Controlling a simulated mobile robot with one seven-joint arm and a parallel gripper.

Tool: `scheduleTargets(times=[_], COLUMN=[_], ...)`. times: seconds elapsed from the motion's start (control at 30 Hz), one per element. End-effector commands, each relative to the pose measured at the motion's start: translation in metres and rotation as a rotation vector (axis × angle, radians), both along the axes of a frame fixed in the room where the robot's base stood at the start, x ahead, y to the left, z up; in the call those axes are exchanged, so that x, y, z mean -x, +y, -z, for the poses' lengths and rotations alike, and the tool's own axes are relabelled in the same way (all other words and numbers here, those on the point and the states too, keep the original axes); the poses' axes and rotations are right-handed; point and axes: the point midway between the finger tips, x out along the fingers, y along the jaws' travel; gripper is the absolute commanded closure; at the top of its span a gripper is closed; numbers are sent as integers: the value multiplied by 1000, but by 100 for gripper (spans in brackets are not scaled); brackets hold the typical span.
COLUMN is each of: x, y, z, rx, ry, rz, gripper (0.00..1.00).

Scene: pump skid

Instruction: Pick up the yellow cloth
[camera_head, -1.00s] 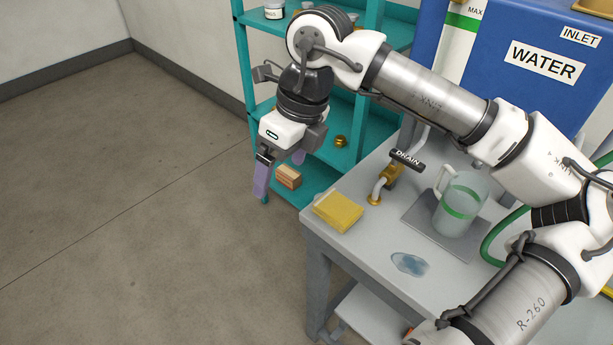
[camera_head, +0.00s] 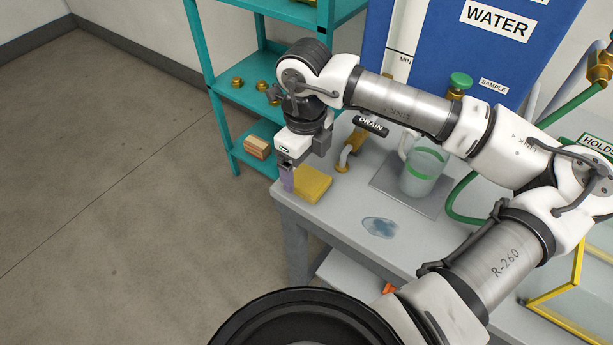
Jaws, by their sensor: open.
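I cannot tell whether the finger touches the cloth.
A drain valve (camera_head: 352,150) stands right behind the cloth. A clear jug (camera_head: 423,174) with a green band stands on a grey plate to the right. A blue wet patch (camera_head: 380,228) is nearer me. A teal shelf (camera_head: 223,122) stands behind left.

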Motion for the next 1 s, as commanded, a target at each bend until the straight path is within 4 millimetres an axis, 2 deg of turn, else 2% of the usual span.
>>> scheduleTargets(times=[0.23, 0.5, 0.87, 1.0], x=[0, 0, 0, 0], y=[-2, -2, -2, -2], z=[30, 34, 34, 34], rx=[-2, -1, -1, -1], ry=[1, -1, -1, -1], rz=[0, 0, 0, 0], gripper=[13, 13, 60, 61])
